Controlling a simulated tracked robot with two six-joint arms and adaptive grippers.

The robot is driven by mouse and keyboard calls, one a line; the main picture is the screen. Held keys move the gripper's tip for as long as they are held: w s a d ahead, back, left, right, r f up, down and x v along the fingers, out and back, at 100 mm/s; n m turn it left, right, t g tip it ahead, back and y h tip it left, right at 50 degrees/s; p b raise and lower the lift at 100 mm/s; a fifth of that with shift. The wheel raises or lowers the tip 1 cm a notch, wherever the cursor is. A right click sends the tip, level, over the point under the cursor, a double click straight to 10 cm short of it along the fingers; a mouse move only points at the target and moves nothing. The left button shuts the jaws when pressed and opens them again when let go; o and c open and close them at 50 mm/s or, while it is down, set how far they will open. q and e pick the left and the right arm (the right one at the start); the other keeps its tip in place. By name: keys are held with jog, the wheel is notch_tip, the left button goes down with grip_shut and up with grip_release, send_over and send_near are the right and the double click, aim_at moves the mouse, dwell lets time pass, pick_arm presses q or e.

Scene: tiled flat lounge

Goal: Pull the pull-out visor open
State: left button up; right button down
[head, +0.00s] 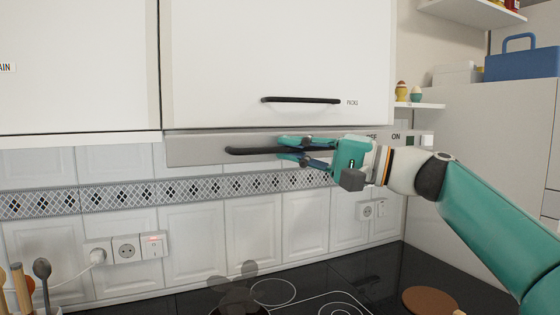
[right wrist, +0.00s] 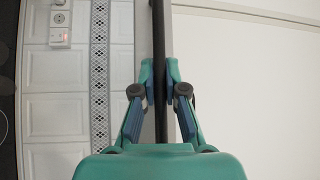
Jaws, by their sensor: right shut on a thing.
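The pull-out visor (head: 200,150) is a grey metal strip under the white wall cabinet, above the tiled wall. Its dark bar handle (head: 250,151) runs along its front. My right gripper (head: 283,151), teal with dark fingers, is shut on the handle near its right part, one finger above and one below. In the right wrist view the handle (right wrist: 160,40) runs upright between the two fingers (right wrist: 160,90). The fingers hide part of the handle. My left gripper is in neither view.
A white cabinet door (head: 280,50) with its own dark handle (head: 300,100) hangs just above. Below is a black hob (head: 320,290) with a brown round item (head: 430,301) on it. Utensils (head: 42,275) and wall sockets (head: 126,249) are at lower left.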

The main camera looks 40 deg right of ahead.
jog(key=shift+w+f, duration=0.15)
jog(key=shift+f, duration=0.1)
jog(key=c, duration=1.5)
grip_release()
jog(key=shift+d, duration=0.1)
jog(key=shift+r, duration=0.1)
jog(key=v, duration=1.2)
jog(key=shift+w, duration=0.1)
